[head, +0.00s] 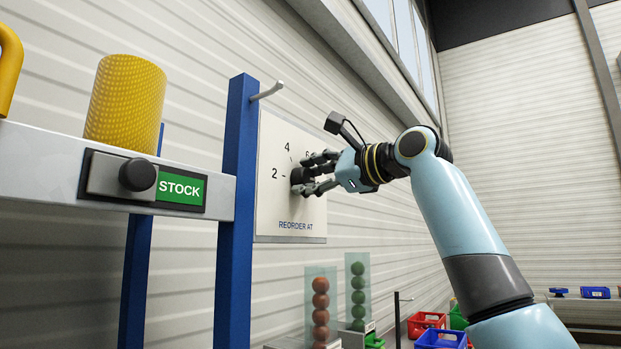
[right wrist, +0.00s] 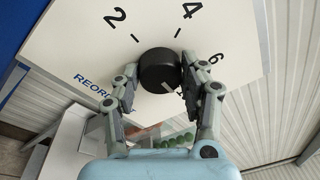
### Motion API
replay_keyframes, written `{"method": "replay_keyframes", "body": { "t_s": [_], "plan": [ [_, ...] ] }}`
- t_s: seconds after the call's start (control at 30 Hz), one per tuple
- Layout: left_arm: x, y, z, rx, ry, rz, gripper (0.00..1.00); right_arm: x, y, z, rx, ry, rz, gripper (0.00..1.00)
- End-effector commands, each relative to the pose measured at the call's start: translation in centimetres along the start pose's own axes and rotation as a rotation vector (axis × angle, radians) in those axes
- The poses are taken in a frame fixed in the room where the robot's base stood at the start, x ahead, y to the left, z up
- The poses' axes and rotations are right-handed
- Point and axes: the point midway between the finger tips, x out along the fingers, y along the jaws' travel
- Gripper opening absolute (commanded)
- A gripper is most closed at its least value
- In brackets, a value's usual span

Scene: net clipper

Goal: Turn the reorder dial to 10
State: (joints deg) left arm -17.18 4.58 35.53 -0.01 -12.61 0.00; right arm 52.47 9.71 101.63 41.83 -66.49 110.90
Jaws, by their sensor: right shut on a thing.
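The reorder dial is a round black knob (head: 297,177) on a white panel (head: 275,215) marked "REORDER AT". The numbers 2, 4 and part of 6 show in the head view. My right gripper (head: 312,175) is at the dial, shut on it. In the right wrist view, the gripper's fingers (right wrist: 160,85) lie on both sides of the knob (right wrist: 158,66). A small pale mark shows on the knob's lower right, past the 6 from the 4. The numbers there are hidden, so I cannot tell which one it points to. My left gripper is not in view.
A blue post (head: 236,190) with a grey peg (head: 268,91) stands left of the panel. A grey rail carries a green STOCK sign (head: 181,188) and a yellow roll (head: 125,104). Red and green balls (head: 320,302) stand stacked below, near colored crates (head: 426,322).

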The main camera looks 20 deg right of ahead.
Motion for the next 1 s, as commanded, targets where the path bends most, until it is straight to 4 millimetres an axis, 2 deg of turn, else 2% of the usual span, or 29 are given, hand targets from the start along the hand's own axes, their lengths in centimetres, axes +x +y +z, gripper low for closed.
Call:
{"method": "replay_keyframes", "body": {
  "t_s": [0.57, 0.6, 0.7, 0.77, 1.0],
  "plan": [
    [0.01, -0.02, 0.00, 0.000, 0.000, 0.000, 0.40, 0.03, 0.07, -0.07, 0.036, 0.004, 0.006, 0.11],
    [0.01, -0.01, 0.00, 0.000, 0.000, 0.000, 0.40, 0.03, 0.08, -0.07, 0.036, 0.004, 0.006, 0.46],
    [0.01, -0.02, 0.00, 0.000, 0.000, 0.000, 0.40, 0.03, 0.07, -0.07, 0.035, 0.003, 0.006, 0.59],
    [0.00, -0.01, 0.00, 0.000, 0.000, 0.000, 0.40, 0.02, 0.06, -0.06, 0.035, 0.003, 0.006, 0.67],
    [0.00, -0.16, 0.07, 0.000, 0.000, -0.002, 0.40, -0.01, 0.03, -0.03, 0.033, 0.003, 0.005, 0.67]
  ]
}}
